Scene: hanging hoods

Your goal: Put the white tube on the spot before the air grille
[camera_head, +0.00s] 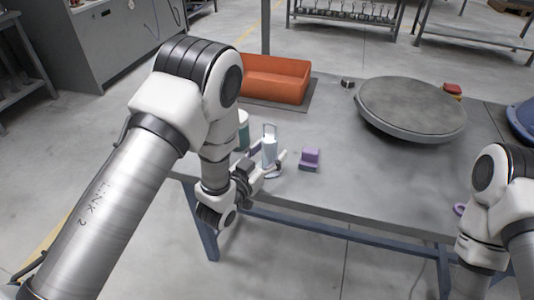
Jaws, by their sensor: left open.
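A pale, upright tube-like thing (269,149), white to glassy, stands on the grey table near its front left edge. It is likely the white tube. My left gripper (274,167) is open right at it, with its fingers low around or in front of it; I cannot tell whether they touch it. I cannot make out an air grille or a marked spot for certain. My right arm comes in at the lower right, and its gripper does not show.
A small purple block (311,156) stands right of the tube. A teal and white cylinder (243,131) is partly hidden behind my left arm. An orange bin (275,79) stands at the back, and a large round grey disc (411,107) lies right of it. The front middle table is clear.

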